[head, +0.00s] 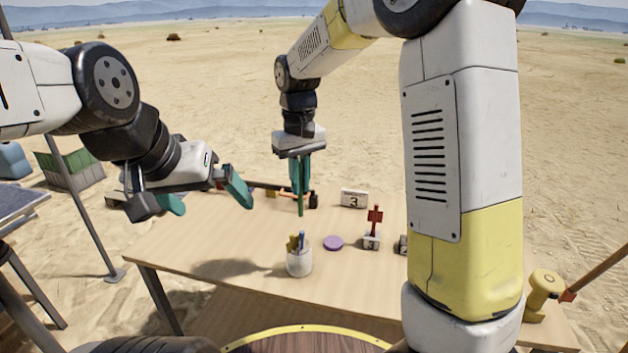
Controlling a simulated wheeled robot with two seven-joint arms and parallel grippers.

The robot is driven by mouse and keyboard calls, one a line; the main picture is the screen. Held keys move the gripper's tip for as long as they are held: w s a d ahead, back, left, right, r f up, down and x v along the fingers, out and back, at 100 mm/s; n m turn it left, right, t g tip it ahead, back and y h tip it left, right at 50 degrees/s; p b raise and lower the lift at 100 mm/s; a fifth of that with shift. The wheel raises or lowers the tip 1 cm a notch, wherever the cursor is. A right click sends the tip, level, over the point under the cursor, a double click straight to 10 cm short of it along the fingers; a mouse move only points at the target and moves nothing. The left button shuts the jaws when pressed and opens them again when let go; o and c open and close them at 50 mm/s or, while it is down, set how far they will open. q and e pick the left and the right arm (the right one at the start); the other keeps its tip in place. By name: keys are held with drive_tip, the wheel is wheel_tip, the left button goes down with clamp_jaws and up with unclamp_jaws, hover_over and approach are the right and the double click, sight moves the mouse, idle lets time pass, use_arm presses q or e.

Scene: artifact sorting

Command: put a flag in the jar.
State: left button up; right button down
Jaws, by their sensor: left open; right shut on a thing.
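The white jar (299,264) stands upright near the table's front edge, with several thin yellow and dark sticks (296,241) in it. My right gripper (301,188) is above the table, behind and above the jar, with its fingers shut on a thin green item (300,208) that points down. The fingers hide most of it, so I cannot tell whether it is a flag. A small red flag-like marker (375,216) stands upright in a small numbered white block (371,242) right of the jar. My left gripper (209,200) is open and empty at the table's left side.
A purple disc (333,243) lies just right of the jar. A white block marked 3 (354,199) stands farther back. A long-handled tool (314,200) lies behind my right gripper. My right arm hides the table's right part. A yellow spool-like thing (541,289) sits at the far right.

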wheel_tip(320, 180, down, 7)
drive_tip(key=shift+a+r, duration=0.15)
drive_tip(key=shift+a, duration=0.3)
idle(0.4)
idle(0.7)
drive_tip(key=shift+f, duration=2.45)
drive_tip(key=c, duration=1.4)
unclamp_jaws()
drive_tip(key=shift+o, duration=0.2)
